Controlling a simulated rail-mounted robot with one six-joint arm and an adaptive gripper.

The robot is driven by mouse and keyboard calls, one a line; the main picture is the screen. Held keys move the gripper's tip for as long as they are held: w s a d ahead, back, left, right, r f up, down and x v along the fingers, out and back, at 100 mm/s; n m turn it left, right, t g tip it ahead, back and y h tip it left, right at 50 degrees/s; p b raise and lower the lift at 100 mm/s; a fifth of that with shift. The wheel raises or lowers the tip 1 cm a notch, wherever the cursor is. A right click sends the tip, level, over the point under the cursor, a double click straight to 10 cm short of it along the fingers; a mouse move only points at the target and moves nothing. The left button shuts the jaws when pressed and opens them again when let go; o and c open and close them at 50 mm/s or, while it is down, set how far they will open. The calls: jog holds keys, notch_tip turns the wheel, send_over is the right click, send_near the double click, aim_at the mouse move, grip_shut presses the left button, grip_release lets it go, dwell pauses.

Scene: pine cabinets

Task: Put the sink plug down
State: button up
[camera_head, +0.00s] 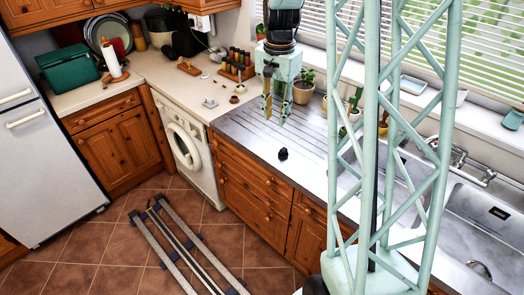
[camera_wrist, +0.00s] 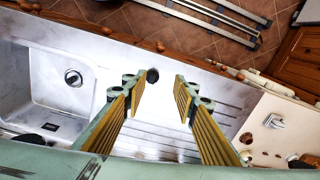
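The sink plug (camera_head: 283,154) looks like a small black piece resting on the steel draining board (camera_head: 262,132), near its front edge. It also shows in the wrist view (camera_wrist: 152,75), just beyond the fingertips and close to the left finger. My gripper (camera_head: 275,108) hangs above the draining board with its fingers pointing down. In the wrist view my gripper (camera_wrist: 160,92) is open, with a wide empty gap between its yellow-ribbed fingers. It appears apart from the plug and holds nothing.
Sink basins (camera_head: 475,235) with a tap (camera_head: 458,160) lie to the right. Potted plants (camera_head: 303,86) and a spice rack (camera_head: 238,67) stand behind. Small items (camera_head: 210,102) lie on the worktop at left. The draining board around the plug is clear.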

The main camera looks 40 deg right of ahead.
jog(key=s+a+r+n+t, duration=0.1)
jog(key=s+a+r+n, duration=0.2)
jog(key=s+a+r, duration=0.35)
jog(key=s+a+r+n, duration=0.3)
jog(key=a+r, duration=0.6)
jog(key=s+a+r+n, duration=0.2)
jog(key=s+a, duration=0.2)
jog(key=s, duration=0.3)
jog(key=s+a+r+n+t, duration=0.1)
jog(key=s+a+r+n, duration=0.1)
jog(key=s+a, duration=0.3)
jog(key=s+a+r+n+t, duration=0.1)
jog(key=s+a+r+n, duration=0.2)
jog(key=s, duration=0.8)
jog(key=shift+a+n, duration=0.5)
jog(key=shift+a, duration=0.3)
jog(key=shift+a, duration=0.1)
jog(key=shift+w, duration=0.1)
notch_tip(320, 180, down, 8)
jog(key=b, duration=0.8)
